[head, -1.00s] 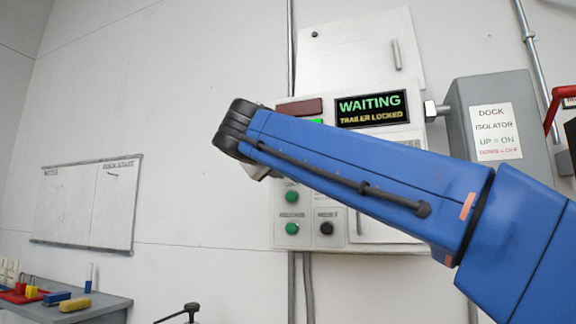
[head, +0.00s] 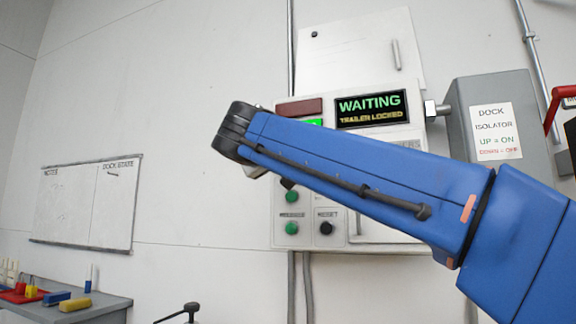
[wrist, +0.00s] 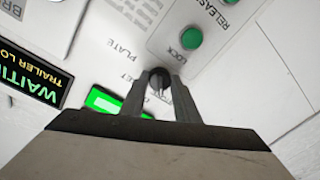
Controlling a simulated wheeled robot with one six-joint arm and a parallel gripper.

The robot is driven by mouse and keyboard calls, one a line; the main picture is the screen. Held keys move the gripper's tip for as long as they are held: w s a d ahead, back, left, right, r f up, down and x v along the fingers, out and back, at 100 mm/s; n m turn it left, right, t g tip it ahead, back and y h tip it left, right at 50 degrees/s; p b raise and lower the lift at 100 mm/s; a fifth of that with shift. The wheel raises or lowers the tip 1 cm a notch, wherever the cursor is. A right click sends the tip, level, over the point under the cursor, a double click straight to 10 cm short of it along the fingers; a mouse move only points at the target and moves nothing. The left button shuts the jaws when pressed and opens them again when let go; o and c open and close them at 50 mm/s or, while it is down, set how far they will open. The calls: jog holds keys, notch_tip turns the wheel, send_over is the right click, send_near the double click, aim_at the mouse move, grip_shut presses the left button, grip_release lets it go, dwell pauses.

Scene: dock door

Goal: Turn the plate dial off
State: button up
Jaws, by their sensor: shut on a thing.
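The plate dial (wrist: 158,77) is a small dark knob on the white control panel, beside the printed word PLATE in the wrist view. My gripper (wrist: 159,88) is shut on it, one finger on each side. The fingers hide much of the dial and part of its lettering, so I cannot read its setting. In the head view my blue arm crosses in front of the panel (head: 350,235) and hides the dial.
A display (head: 371,109) reads WAITING, TRAILER LOCKED. A green lit indicator (wrist: 104,101) is close to my fingers. A green LOCK button (wrist: 191,39) is nearby. A grey dock isolator box (head: 497,135) stands to the right, and a bench (head: 100,306) at lower left.

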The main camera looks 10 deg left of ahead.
jog(key=shift+a+f+m, duration=0.1)
jog(key=shift+m, duration=1.85)
jog(key=shift+a+f+m, duration=0.1)
jog(key=shift+m, duration=1.85)
jog(key=shift+m+h, duration=0.3)
jog(key=shift+h, duration=0.1)
jog(key=o, duration=1)
jog(key=shift+o, duration=0.2)
jog(key=shift+r, duration=0.1)
jog(key=s+a+f, duration=0.1)
jog(key=s, duration=1.6)
jog(key=shift+s+a, duration=0.2)
jog(key=shift+a, duration=0.1)
jog(key=shift+f, duration=0.1)
